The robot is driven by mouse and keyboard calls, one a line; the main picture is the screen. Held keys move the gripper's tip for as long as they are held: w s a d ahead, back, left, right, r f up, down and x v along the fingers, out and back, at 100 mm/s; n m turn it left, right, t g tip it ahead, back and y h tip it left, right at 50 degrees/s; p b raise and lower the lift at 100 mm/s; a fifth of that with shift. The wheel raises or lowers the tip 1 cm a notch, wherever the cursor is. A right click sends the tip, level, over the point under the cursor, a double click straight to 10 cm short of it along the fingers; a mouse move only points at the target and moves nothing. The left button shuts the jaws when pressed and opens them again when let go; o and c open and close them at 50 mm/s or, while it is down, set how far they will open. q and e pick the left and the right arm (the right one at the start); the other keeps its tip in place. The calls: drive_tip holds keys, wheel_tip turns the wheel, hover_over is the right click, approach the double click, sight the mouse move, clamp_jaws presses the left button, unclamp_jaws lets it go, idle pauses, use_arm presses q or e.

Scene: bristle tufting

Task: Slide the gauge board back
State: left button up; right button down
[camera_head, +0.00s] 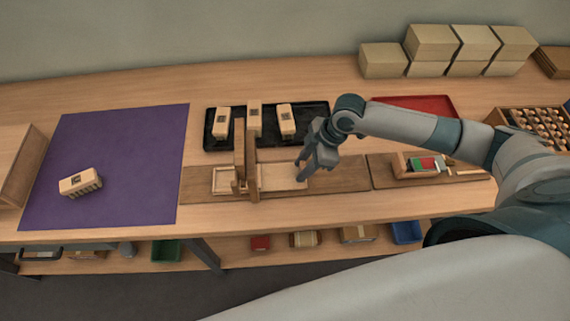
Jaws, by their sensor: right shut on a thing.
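The pale flat board that looks like the gauge board (278,177) lies on a brown wooden base (335,178), running rightward from an upright wooden gate (246,160). My right gripper (306,170) reaches down at the board's right end and is shut on it. The fingers are small here and cover that end of the board. My left gripper is out of view.
A bristled wooden block (80,182) sits on the purple mat (120,150). Several blocks stand on a black tray (208,143) behind the gate. A fixture with red and green parts (425,164) stands right. Cartons (383,60), a red tray (425,103) and a compartment box (500,117) are farther back.

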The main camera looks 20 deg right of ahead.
drive_tip(key=s+d, duration=0.1)
drive_tip(key=d, duration=0.4)
drive_tip(key=s+d, duration=0.2)
drive_tip(key=d, duration=0.4)
drive_tip(key=s+d, duration=0.1)
drive_tip(key=d, duration=0.5)
drive_tip(key=shift+s+d+r, duration=0.1)
drive_tip(key=shift+s+d, duration=0.05)
drive_tip(key=shift+s, duration=0.25)
drive_tip(key=c, duration=1.3)
unclamp_jaws()
drive_tip(key=shift+b+v, duration=2.05)
drive_tip(key=shift+v, duration=6.6)
drive_tip(key=shift+s, duration=0.15)
